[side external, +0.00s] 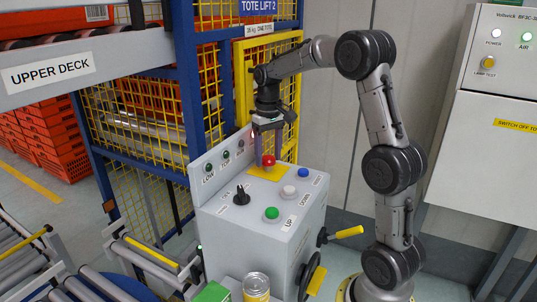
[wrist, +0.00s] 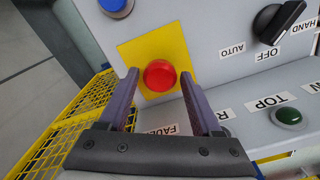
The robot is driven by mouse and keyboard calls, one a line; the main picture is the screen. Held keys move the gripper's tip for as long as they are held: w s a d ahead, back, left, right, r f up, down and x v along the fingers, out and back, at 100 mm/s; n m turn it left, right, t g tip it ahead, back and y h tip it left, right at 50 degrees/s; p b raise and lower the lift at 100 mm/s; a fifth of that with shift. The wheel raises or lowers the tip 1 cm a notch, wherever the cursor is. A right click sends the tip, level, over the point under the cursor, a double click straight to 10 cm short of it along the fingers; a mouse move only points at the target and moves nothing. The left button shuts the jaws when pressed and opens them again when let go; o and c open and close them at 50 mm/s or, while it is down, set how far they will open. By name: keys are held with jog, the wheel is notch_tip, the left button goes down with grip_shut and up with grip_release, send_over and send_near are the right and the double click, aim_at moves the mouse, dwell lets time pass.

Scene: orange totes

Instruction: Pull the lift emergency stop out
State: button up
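The emergency stop is a round red button (side external: 268,161) on a yellow plate (side external: 272,173), at the back of the grey control box's top. In the wrist view the red button (wrist: 160,75) sits in the middle of the yellow plate (wrist: 135,50). My gripper (side external: 262,150) points down at the button from above. In the wrist view my gripper (wrist: 160,76) is open, its two dark fingers on either side of the button with a gap at each side. Nothing is held. I cannot tell exactly how low the fingertips reach beside the button.
On the box are a black selector knob (side external: 241,196) and green (side external: 271,213), white (side external: 289,190) and blue (side external: 303,172) buttons. A raised panel with indicator lamps (side external: 209,166) runs along the left edge. Yellow mesh fencing (side external: 285,85) stands behind; a yellow handle (side external: 348,232) sticks out right.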

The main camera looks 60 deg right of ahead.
grip_shut()
jog(key=shift+r, duration=0.75)
jog(key=shift+o, duration=0.7)
grip_release()
jog(key=shift+o, duration=1.1)
